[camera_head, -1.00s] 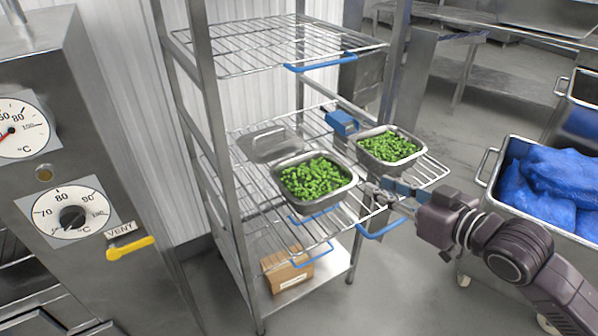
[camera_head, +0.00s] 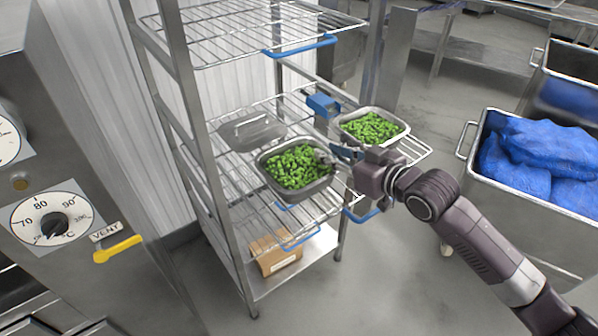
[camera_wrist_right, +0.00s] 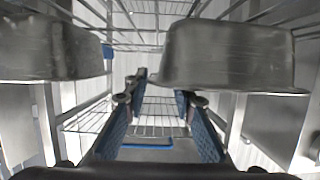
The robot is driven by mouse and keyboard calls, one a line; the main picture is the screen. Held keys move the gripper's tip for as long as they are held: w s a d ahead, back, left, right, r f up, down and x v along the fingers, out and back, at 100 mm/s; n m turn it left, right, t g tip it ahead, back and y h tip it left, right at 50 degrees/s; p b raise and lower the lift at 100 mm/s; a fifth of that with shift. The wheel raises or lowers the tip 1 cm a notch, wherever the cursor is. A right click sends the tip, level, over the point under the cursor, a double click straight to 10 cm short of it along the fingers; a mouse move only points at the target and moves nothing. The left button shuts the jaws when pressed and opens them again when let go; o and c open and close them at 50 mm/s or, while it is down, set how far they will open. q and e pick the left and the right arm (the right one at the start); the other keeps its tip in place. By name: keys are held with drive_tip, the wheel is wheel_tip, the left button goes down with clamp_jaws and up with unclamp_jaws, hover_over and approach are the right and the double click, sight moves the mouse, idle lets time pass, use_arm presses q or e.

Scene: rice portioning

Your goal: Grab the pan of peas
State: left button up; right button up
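Two metal pans heaped with green peas stand on the middle wire shelf. The left pan (camera_head: 268,186) is nearer; the right pan (camera_head: 402,134) is farther back. My right gripper (camera_head: 335,155) is at the left pan's right rim, between the two pans. In the right wrist view, which looks upside down, its blue-padded fingers (camera_wrist_right: 160,125) are spread with nothing between them. The fingertip on the picture's right is close to a pan (camera_wrist_right: 228,55); I cannot tell if it touches. Another pan (camera_wrist_right: 48,48) shows at the left there. My left gripper is not in view.
A metal lid (camera_head: 252,128) and a blue object (camera_head: 323,105) are on the same shelf, behind the pans. A blue-handled wire shelf (camera_head: 250,30) is above, a cardboard box (camera_head: 275,258) below. A metal cart (camera_head: 480,160) with blue bags stands right.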

sight(323, 148)
drive_tip(key=shift+x, duration=1.55)
drive_tip(key=shift+s, duration=0.1)
clamp_jaws()
drive_tip(key=shift+r, duration=0.2)
